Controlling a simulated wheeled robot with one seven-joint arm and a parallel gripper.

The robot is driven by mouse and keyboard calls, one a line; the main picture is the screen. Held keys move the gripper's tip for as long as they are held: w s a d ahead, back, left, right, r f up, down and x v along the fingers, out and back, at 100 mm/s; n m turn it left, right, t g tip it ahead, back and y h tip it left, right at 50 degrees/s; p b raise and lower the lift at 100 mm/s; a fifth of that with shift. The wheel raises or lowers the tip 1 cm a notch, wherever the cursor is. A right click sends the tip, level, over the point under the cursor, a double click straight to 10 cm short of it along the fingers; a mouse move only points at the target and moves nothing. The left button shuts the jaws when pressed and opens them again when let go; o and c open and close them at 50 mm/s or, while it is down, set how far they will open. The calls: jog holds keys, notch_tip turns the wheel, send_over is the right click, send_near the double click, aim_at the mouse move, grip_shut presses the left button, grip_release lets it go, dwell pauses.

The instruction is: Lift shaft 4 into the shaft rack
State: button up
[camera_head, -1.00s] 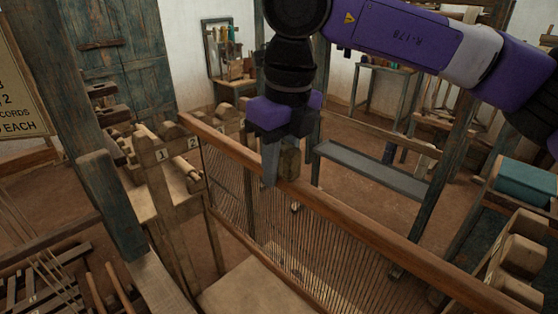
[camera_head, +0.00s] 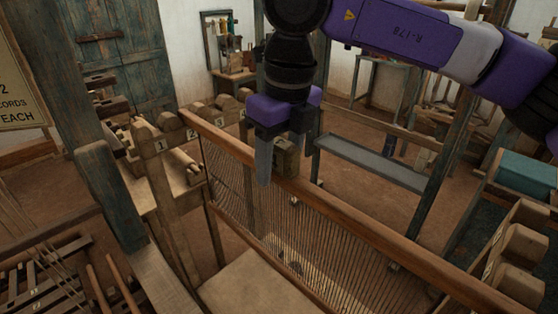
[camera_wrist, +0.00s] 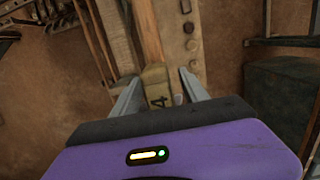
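A shaft with a long brown top bar (camera_head: 390,239) and many thin heddles (camera_head: 330,250) below it runs diagonally across the head view. A small wooden block marked 4 (camera_wrist: 157,86) shows at the middle of the wrist view. My gripper (camera_head: 276,165) is over the bar, near its left half. In the wrist view, my gripper (camera_wrist: 161,86) has one finger on each side of the block, with gaps between, so it looks open. A wooden rack with numbered notched posts (camera_head: 160,146) stands at the left. The block is partly hidden by my fingers in the head view.
A blue post (camera_head: 108,200) stands at the front left. More notched wooden blocks (camera_head: 520,250) are at the right edge. A grey bench plank (camera_head: 370,163) lies behind the shaft. A pale board (camera_head: 245,285) lies below. Brown floor shows between.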

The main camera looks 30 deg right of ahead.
aim_at(281, 143)
jog(key=r, duration=0.5)
jog(key=s+r+b, duration=0.1)
jog(key=r, duration=0.1)
jog(key=shift+d+r, duration=0.1)
jog(key=shift+r, duration=0.3)
jog(key=shift+r, duration=0.15)
notch_tip(281, 143, up, 7)
jog(key=p, duration=0.4)
jog(key=shift+s+d+f, duration=0.15)
jog(key=shift+s+f, duration=0.05)
jog(key=shift+s, duration=0.15)
dwell(0.7)
